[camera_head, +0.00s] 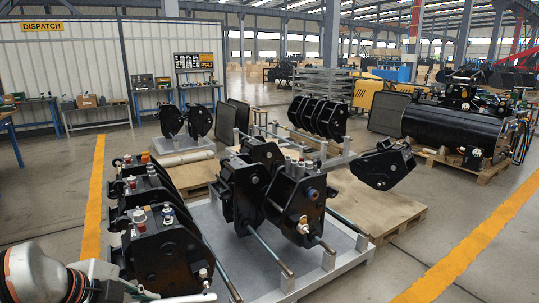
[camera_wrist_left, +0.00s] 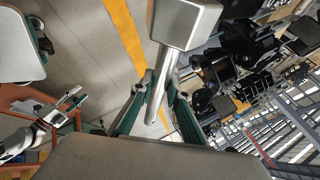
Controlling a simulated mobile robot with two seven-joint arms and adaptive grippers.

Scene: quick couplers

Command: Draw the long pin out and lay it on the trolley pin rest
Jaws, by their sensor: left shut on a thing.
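My left gripper (camera_wrist_left: 159,90) has its two green-sided fingers closed on a bare metal pin (camera_wrist_left: 157,100) in the left wrist view. The pin is a smooth grey rod with a large square block head (camera_wrist_left: 186,20) at the top of that view. Its lower end stands free between the fingers. In the head view my left arm (camera_head: 35,275) enters at the lower left; its fingertips and the pin cannot be made out there. A white arm, seemingly my right one, shows at the left of the wrist view with its gripper (camera_wrist_left: 68,103); its jaws are too small to judge.
In the wrist view a grey-topped surface (camera_wrist_left: 20,45) with a castor is at the upper left, and an orange frame (camera_wrist_left: 40,95) lies below it. In the head view black couplers (camera_head: 300,205) stand on a grey pallet (camera_head: 215,230). More couplers (camera_head: 150,220) stand near my left arm.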

